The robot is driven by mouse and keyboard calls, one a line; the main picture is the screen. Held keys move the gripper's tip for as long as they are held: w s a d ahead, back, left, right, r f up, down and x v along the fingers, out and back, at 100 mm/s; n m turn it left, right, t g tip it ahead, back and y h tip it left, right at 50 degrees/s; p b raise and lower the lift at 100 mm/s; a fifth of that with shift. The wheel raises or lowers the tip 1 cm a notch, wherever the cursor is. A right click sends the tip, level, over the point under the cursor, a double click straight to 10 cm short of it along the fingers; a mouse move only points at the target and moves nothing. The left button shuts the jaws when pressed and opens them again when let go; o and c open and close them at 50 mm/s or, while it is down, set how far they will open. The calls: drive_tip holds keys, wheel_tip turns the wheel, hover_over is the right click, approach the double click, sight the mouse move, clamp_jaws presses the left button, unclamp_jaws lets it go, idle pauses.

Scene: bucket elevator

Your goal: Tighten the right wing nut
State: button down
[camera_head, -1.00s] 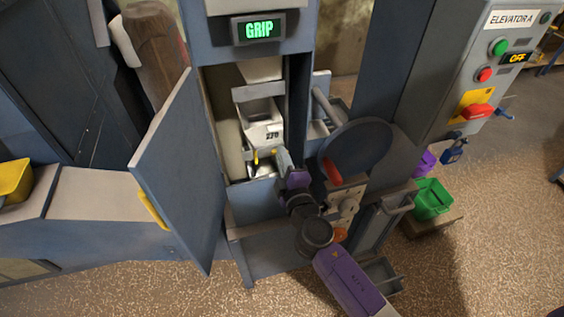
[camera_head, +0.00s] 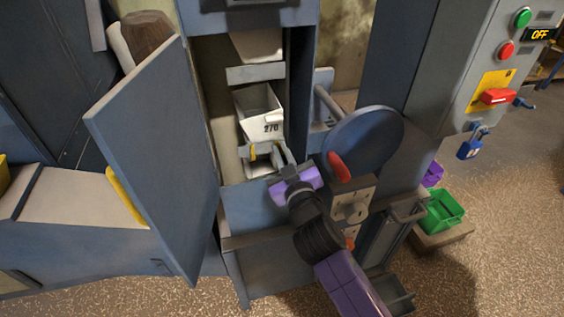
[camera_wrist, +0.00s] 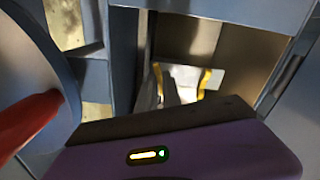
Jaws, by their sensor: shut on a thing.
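My gripper (camera_head: 276,158) reaches through the open door of the elevator casing, in front of the lower bucket. It is shut, with its fingers at the right yellow piece (camera_wrist: 157,76), which I take to be the right wing nut. That piece is on the left in the wrist view, and the grip itself is small and partly hidden. A second yellow piece (camera_wrist: 212,79), apparently the left wing nut, is apart from my fingers; it also shows in the head view (camera_head: 252,152). A white bucket (camera_head: 262,128) marked 270 hangs above my gripper.
The blue door (camera_head: 165,150) stands open on the left. A round blue disc (camera_head: 365,145) with a red handle (camera_head: 340,167) is close to my gripper's right. A control panel (camera_head: 500,70) reads OFF.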

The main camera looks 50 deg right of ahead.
drive_tip(key=shift+f+m+b, duration=0.1)
drive_tip(key=shift+m+b, duration=1.6)
drive_tip(key=shift+m, duration=0.2)
drive_tip(key=c, duration=1.5)
unclamp_jaws()
drive_tip(key=b+v, duration=0.1)
drive_tip(key=v, duration=0.6)
drive_tip(key=shift+s+a, duration=0.25)
drive_tip(key=shift+s, duration=0.1)
